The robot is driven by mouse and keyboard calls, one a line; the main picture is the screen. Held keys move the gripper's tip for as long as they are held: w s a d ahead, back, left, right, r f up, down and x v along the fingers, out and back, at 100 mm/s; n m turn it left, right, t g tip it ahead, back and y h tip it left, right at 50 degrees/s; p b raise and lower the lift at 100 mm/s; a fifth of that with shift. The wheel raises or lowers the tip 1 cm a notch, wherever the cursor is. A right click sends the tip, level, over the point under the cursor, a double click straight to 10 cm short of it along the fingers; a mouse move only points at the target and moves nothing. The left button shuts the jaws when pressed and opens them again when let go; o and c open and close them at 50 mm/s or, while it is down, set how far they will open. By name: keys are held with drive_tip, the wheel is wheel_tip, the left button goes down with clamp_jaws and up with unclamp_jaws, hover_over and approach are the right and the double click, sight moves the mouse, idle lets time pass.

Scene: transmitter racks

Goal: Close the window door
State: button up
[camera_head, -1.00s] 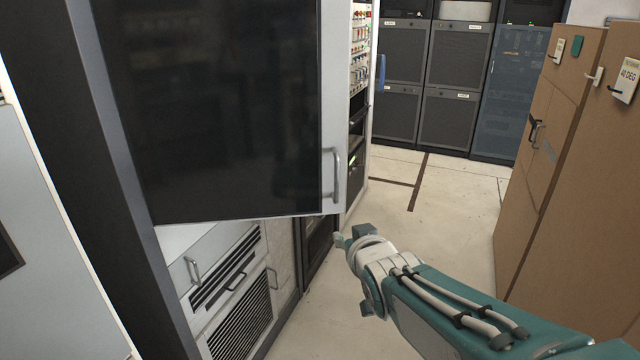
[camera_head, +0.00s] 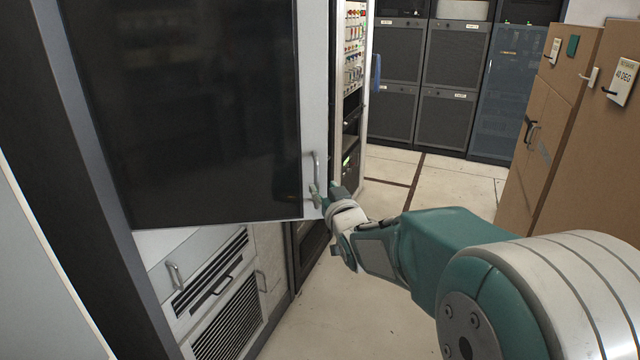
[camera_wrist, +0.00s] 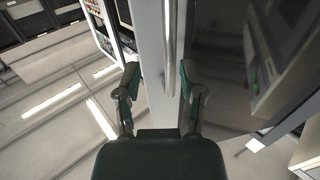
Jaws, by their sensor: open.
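The window door (camera_head: 190,110) is a dark glass panel with a light grey frame, hinged at the left on a rack and standing ajar in the head view. Its vertical metal handle (camera_head: 317,172) is on the right frame strip. My gripper (camera_head: 324,192) is at the lower end of the handle, by the door's lower right corner. In the wrist view the open fingers (camera_wrist: 157,85) stand on either side of the grey door frame (camera_wrist: 158,60), with the handle (camera_wrist: 169,45) running up ahead between them. Whether the fingers touch the door I cannot tell.
Below the door are grey drawers and vent panels (camera_head: 225,315). Brown cabinets (camera_head: 560,110) stand at the right and dark racks (camera_head: 430,80) at the back. The pale floor (camera_head: 390,205) between them is clear.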

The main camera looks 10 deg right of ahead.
sight(318, 185)
drive_tip(key=shift+w+a, duration=0.25)
drive_tip(key=shift+w, duration=0.3)
drive_tip(key=shift+w+a, duration=0.2)
drive_tip(key=shift+w, duration=0.35)
drive_tip(key=shift+w+a, duration=0.3)
drive_tip(key=shift+a, duration=0.2)
drive_tip(key=shift+d, duration=0.35)
drive_tip(key=c, duration=0.3)
drive_tip(key=shift+d, duration=0.1)
clamp_jaws()
drive_tip(key=shift+w, duration=0.1)
